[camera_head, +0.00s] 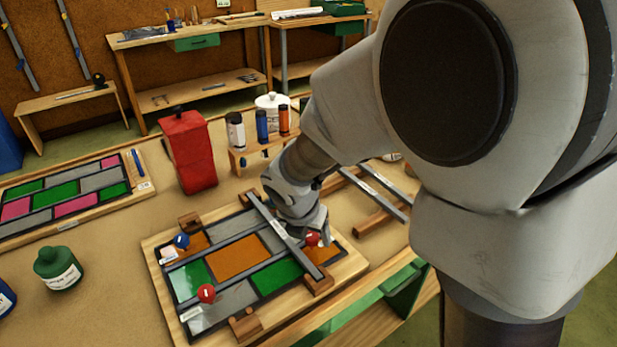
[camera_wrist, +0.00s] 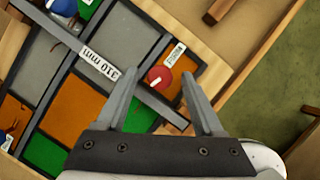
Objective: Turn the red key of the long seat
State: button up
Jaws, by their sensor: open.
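A leaded panel (camera_head: 224,222) of orange, green and grey pieces lies on a wooden board. A grey bar (camera_head: 284,227) crosses it; in the wrist view the bar (camera_wrist: 65,37) carries a "310 mm" label. A round red key (camera_wrist: 159,78) with a white line sits beside the bar, near a small white label (camera_wrist: 175,53). It also shows in the head view (camera_head: 312,239), partly covered by my gripper. My gripper (camera_wrist: 160,73) is open, its fingers on either side of this key in the wrist view; I cannot tell their height or contact. Another red key (camera_head: 206,293) sits at the near left.
A blue key (camera_head: 182,241) is at the panel's left. A red container (camera_head: 187,151), a bottle rack (camera_head: 262,150) and a green bottle (camera_head: 58,267) stand around the board. A second panel (camera_head: 66,199) lies left; loose strips (camera_head: 374,193) lie right.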

grip_shut()
dwell(0.4)
jog(key=shift+m, duration=0.3)
